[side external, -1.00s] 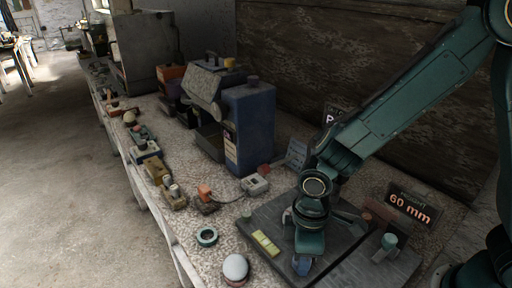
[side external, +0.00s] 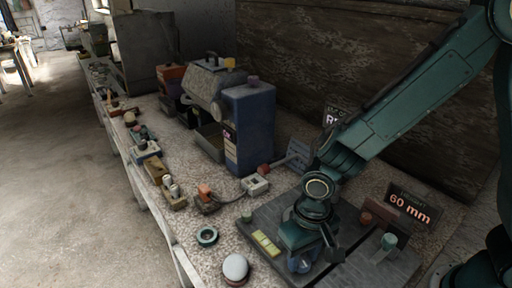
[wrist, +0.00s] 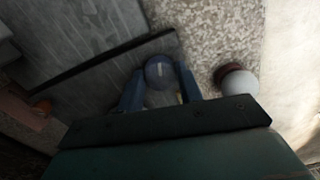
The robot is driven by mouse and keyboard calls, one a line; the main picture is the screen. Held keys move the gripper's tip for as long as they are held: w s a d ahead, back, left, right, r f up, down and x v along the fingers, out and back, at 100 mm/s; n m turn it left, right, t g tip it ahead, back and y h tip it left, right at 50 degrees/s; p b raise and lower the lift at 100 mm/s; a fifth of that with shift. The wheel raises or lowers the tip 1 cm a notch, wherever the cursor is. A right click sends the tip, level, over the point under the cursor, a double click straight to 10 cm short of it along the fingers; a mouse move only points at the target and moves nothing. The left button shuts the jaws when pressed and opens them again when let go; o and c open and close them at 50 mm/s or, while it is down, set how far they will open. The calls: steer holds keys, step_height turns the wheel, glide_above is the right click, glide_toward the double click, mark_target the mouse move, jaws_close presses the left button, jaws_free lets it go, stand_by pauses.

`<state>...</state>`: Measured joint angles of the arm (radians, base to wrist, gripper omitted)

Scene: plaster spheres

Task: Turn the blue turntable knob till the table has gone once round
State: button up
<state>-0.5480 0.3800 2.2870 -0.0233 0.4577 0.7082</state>
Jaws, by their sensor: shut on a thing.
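The blue knob (wrist: 159,70) shows in the wrist view as a round cap with a pale mark on top, between the two blue fingers of my gripper (wrist: 160,84). My gripper is shut on it. In the side external view my gripper (side external: 303,264) points down at the front of the dark board (side external: 355,272), and its wrist hides most of the knob. A white plaster sphere (side external: 235,267) sits on a low brown base beside the board; it also shows in the wrist view (wrist: 240,82). I cannot tell which part is the turntable.
A display reading 60 mm (side external: 411,209) stands behind right. A blue machine (side external: 248,128) and small tools line the bench.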

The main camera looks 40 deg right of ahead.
mark_target(305, 259)
steer(key=shift+m, duration=1.3)
steer(key=o, duration=1)
steer(key=shift+r, duration=0.1)
step_height(305, 259, up, 14)
steer(key=shift+d+f, duration=0.15)
